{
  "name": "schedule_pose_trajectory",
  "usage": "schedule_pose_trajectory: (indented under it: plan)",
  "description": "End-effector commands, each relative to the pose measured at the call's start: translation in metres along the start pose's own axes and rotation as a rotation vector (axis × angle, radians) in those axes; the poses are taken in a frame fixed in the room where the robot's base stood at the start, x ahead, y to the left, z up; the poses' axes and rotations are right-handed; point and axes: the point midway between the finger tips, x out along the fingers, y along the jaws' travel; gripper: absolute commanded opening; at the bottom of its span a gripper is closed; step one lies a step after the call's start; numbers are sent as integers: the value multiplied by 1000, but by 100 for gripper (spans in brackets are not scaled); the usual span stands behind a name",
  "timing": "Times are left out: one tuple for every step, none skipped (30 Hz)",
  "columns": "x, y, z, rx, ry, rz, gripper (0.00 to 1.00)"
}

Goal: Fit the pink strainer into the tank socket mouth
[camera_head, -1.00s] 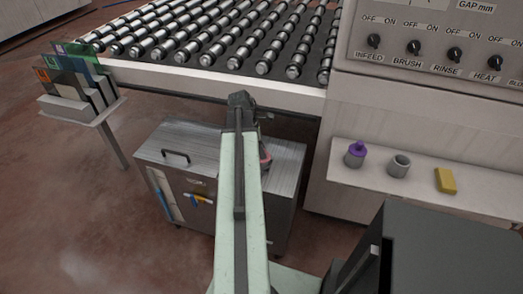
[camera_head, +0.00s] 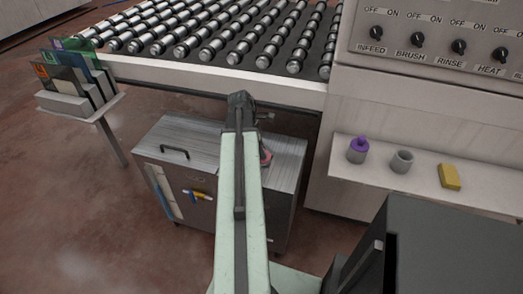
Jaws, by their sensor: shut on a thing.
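A small part of the pink strainer (camera_head: 266,156) shows just right of my arm, over the lid of the tank. The tank (camera_head: 190,139) is a grey metal box with a handle on its lid, standing under the roller conveyor. My gripper is hidden behind my own arm, which reaches out over the tank lid. The socket mouth is also hidden there, so I cannot tell whether the strainer is in it, on it or above it.
The roller conveyor's front edge (camera_head: 200,75) runs just behind and above the tank. At right a shelf (camera_head: 370,178) holds a purple-topped bottle (camera_head: 358,151), a grey cup (camera_head: 402,161) and a yellow sponge (camera_head: 449,176). A rack of coloured plates (camera_head: 75,98) stands at left.

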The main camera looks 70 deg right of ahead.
Motion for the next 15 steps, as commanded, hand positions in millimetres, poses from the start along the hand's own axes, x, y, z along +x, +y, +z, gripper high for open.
schedule_pose_trajectory:
  plan:
    - [2, 0, -1, 0, 0, 0, 0]
    - [3, 0, -1, 0, 0, 0, 0]
    - [4, 0, -1, 0, 0, 0, 0]
    - [5, 0, -2, 0, 0, 0, 0]
    - [6, 0, -2, 0, 0, 0, 0]
    - [7, 0, -2, 0, 0, 0, 0]
    - [7, 0, -2, 0, 0, 0, 0]
    - [8, 0, -2, 0, 0, 0, 0]
    - [9, 0, -3, 0, 0, 0, 0]
    - [10, 0, -3, 0, 0, 0, 0]
    - [10, 0, -3, 0, 0, 0, 0]
    - [11, 0, -4, 0, 0, 0, 0]
    - [10, 0, -3, 0, 0, 0, 33]
    - [10, 0, -3, 0, 0, 0, 41]
    - [10, 0, -3, 0, 0, 0, 50]
